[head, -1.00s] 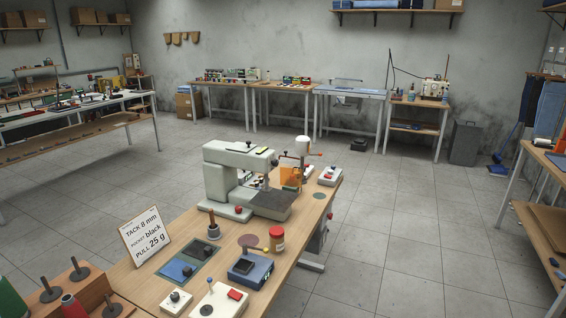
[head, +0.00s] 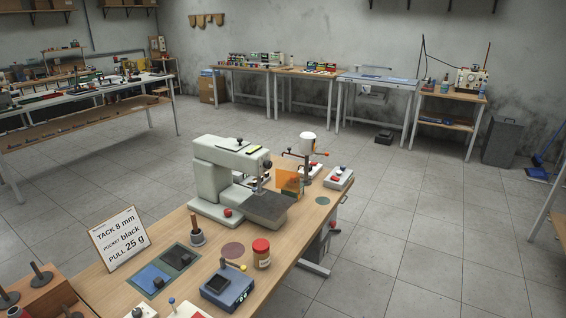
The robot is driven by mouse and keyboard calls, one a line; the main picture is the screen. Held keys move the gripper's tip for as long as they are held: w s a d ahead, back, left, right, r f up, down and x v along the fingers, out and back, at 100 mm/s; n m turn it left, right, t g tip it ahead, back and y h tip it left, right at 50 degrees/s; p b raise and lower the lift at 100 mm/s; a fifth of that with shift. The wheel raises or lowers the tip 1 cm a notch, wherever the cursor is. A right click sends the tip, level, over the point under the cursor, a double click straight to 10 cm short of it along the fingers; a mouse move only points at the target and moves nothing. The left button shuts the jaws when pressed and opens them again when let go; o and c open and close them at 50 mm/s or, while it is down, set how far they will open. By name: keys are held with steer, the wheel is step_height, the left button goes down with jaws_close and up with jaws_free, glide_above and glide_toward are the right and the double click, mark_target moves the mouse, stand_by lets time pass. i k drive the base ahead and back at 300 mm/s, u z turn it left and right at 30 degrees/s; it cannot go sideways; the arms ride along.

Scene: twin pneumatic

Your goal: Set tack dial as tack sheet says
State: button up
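The tack sheet (head: 119,238) is a white card in a wooden frame, tilted up at the left edge of the near bench. It reads "TACK 8 mm", "POCKET black", "PULL 25 g". A pale green sewing machine (head: 213,170) stands mid-bench with a red knob (head: 227,212) low on its near side. A white box (head: 140,312) with a dark knob is cut by the bottom edge. I cannot tell which knob is the tack dial, and no dial marks are readable. My gripper is not in view.
The wooden bench (head: 283,262) also holds a blue device (head: 228,288), a red-lidded jar (head: 261,254), a blue and black mat (head: 165,271) and an orange plate (head: 288,181). Spools stand at lower left. Grey tiled floor (head: 400,235) is clear right of the bench.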

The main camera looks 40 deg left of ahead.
mark_target(268, 164)
steer(key=z, duration=0.05)
steer(key=i, duration=1.45)
steer(key=u, duration=3.45)
